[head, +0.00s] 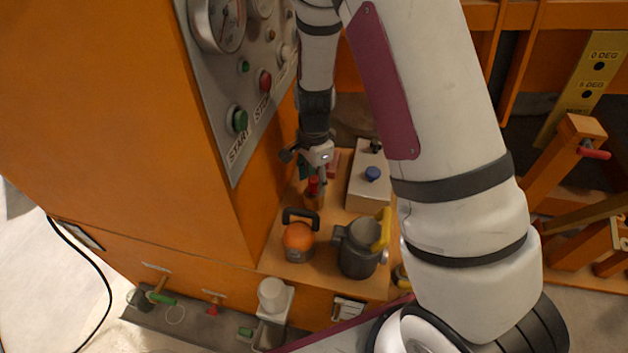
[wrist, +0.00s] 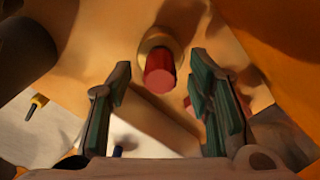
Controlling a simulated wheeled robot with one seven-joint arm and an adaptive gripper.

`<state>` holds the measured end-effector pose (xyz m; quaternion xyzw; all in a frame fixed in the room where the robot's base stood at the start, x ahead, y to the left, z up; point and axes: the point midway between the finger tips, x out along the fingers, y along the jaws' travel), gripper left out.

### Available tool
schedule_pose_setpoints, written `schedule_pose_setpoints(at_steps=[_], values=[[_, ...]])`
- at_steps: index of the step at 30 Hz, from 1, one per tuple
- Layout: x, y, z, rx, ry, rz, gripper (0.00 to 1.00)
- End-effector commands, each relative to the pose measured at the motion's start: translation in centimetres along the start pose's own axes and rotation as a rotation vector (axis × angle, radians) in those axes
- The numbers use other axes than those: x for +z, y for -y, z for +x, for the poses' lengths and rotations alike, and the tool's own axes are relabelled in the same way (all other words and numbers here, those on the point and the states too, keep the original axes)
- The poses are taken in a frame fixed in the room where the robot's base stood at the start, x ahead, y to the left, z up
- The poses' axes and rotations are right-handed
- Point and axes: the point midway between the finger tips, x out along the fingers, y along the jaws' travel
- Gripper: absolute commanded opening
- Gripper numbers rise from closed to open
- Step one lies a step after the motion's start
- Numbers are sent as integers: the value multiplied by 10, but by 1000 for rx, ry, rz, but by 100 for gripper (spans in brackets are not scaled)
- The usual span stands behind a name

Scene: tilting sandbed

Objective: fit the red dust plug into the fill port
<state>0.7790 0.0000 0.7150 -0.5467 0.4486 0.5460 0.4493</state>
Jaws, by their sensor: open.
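A red cylindrical plug (wrist: 160,75) stands in a tan, brass-like ring (wrist: 158,42) in the wrist view, between my two green-padded fingers and a little beyond their tips. I cannot tell whether this ring is the fill port or how deep the plug sits. In the head view the red plug (head: 313,185) shows just under my gripper (head: 311,174), above the orange-brown shelf. My gripper is open, with a visible gap between each finger and the plug. The fingers hide part of the plug's surroundings in the head view.
An orange round pot (head: 298,238) and a grey jug with yellow handle (head: 358,248) stand in front on the shelf. A pale box with a blue knob (head: 372,174) is to the right. The orange cabinet with its button panel (head: 238,150) rises close at left.

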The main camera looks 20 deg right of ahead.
Motion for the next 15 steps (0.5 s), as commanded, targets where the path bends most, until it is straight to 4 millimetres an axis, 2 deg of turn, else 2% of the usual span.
schedule_pose_setpoints(at_steps=[9,15], values=[[0,2,-65,-8,-1,-1,47],[0,1,-95,-4,0,-1,47]])
